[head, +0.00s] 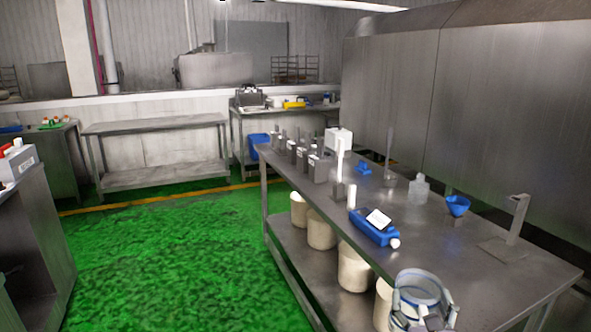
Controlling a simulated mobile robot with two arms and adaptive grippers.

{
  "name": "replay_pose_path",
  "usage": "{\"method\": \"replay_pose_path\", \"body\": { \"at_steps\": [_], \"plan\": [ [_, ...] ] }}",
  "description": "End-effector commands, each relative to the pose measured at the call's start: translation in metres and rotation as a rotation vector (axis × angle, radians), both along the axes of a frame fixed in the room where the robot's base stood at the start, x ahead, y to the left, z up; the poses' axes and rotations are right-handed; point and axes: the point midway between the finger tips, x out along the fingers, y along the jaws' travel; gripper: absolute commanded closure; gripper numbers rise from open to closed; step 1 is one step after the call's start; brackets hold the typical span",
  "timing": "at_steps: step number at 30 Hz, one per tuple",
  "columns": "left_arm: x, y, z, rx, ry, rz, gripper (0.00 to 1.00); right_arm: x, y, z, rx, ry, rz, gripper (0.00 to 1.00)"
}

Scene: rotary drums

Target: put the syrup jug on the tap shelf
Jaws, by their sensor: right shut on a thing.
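My right gripper (424,316) is at the bottom right, shut on a clear round jug (418,288) with a bluish rim. The jug is in front of the steel table's near side, and its lower part is cut off by the frame. I take it to be the syrup jug; no label on it can be read. No shelf can be surely told as the tap shelf. A steel post with a short arm and base plate (514,222) stands at the table's right end. My left gripper is not in view.
Green floor (170,250) is clear to the left.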

Motion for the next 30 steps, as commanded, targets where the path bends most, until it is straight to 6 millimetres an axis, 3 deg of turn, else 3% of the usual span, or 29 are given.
{"method": "replay_pose_path", "body": {
  "at_steps": [3,9,17,24,30],
  "plan": [
    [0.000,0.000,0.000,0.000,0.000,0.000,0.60,-0.045,0.028,-0.016,0.003,0.003,0.080,0.81],
    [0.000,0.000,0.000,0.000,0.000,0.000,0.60,-0.096,0.056,-0.021,0.001,0.001,0.165,0.81],
    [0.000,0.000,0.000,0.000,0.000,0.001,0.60,-0.130,0.064,-0.028,0.002,0.002,0.186,0.81],
    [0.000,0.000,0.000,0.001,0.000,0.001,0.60,-0.177,0.063,-0.046,0.001,0.003,0.183,0.81],
    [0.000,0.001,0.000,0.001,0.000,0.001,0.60,-0.195,0.065,-0.049,-0.002,-0.001,0.195,0.81]
  ]
}}
